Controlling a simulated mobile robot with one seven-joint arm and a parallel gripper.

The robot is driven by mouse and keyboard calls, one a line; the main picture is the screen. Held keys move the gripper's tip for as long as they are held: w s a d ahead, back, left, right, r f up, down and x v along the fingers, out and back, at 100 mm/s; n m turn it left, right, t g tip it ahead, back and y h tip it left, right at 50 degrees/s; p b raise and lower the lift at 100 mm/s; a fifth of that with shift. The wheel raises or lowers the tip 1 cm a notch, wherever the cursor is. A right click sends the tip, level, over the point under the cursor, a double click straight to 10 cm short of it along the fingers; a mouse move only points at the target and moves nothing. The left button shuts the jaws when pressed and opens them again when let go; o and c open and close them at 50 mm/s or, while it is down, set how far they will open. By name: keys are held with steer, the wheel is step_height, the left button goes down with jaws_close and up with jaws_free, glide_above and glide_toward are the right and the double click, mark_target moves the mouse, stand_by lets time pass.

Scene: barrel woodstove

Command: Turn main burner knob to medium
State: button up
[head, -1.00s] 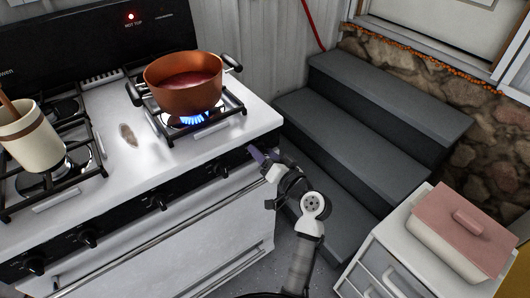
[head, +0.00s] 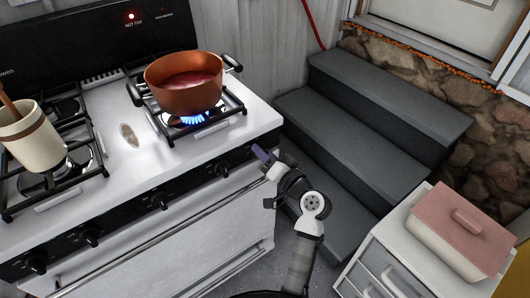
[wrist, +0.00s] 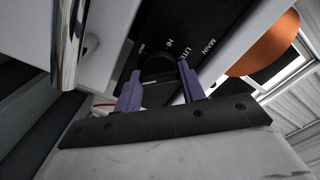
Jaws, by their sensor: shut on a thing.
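The main burner knob (wrist: 157,68) is a dark round knob on the stove's black control panel, with "MAIN", "LITE" and "HI" printed beside it in the wrist view. My gripper (wrist: 158,88) has its two purple fingers on either side of the knob, shut on it. In the head view my gripper (head: 261,154) is at the right end of the panel's front, and the knob is hidden there. A blue flame (head: 194,118) burns under the copper pot (head: 185,85) on the right burner.
Several other knobs, including one (head: 160,201), line the panel to the left. The oven handle (head: 180,223) runs below. Dark steps (head: 350,125) rise to the right of the stove. A white drawer cabinet with a pink-lidded dish (head: 462,230) stands at lower right.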

steer(key=m+p, duration=0.3)
steer(key=m, duration=0.2)
steer(key=shift+r, duration=0.1)
steer(key=m+p, duration=0.2)
steer(key=m, duration=0.2)
steer(key=shift+p, duration=0.3)
steer(key=shift+m+p, duration=0.6)
steer(key=shift+m, duration=0.5)
steer(key=shift+f, duration=0.2)
steer(key=o, duration=1)
steer(key=b+v, duration=0.4)
steer(key=v, duration=1)
